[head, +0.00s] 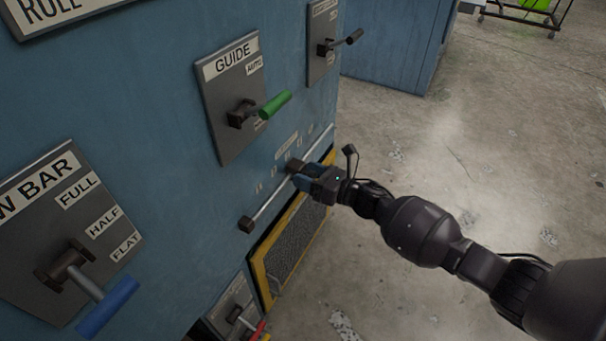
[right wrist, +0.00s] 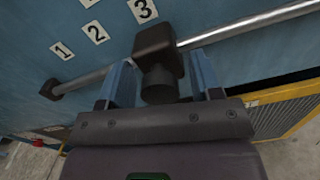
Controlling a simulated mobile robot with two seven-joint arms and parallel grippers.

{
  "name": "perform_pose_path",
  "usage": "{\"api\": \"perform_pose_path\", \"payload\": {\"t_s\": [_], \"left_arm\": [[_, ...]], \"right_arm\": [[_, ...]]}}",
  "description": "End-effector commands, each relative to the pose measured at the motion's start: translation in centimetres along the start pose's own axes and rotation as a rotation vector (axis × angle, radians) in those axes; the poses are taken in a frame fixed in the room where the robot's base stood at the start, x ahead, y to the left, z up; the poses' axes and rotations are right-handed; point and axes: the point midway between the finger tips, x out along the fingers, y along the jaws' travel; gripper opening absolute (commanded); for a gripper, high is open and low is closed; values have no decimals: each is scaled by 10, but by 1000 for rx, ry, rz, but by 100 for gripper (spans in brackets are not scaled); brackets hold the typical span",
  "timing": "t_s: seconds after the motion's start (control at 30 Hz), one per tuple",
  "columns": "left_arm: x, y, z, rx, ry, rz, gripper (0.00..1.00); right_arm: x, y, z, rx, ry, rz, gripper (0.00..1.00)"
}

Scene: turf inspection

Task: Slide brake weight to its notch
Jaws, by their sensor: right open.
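The brake weight is a dark brown block (right wrist: 158,42) on a bright metal rod (right wrist: 85,82), with a round knob facing me. It also shows in the head view (head: 294,165), partly covered by my gripper. My right gripper (right wrist: 160,84) is open, with one blue finger on each side of the knob. Gaps show between the knob and both fingers. White labels 1 (right wrist: 61,50), 2 (right wrist: 95,32) and 3 (right wrist: 144,10) run along the panel above the rod, and the weight sits nearest the 3. My left gripper is not in view.
The rod runs along the blue machine side (head: 170,130). The guide lever (head: 275,105) with a green handle is above it. A blue-handled lever (head: 108,308) is at lower left. A yellow-framed mesh panel (head: 290,250) lies below. Open concrete floor (head: 480,130) is at right.

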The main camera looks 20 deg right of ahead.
Motion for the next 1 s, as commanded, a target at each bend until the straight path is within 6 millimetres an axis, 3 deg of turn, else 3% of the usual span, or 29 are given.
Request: {"api": "perform_pose_path", "payload": {"t_s": [0.2,0.47,0.87,1.0], "left_arm": [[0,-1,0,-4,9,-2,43],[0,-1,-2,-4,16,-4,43],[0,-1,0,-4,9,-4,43],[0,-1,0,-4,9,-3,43]], "right_arm": [[11,0,-1,0,1,-2,59],[12,0,0,0,0,-1,59],[12,0,0,0,0,-1,0],[12,1,0,1,0,-1,0]]}}
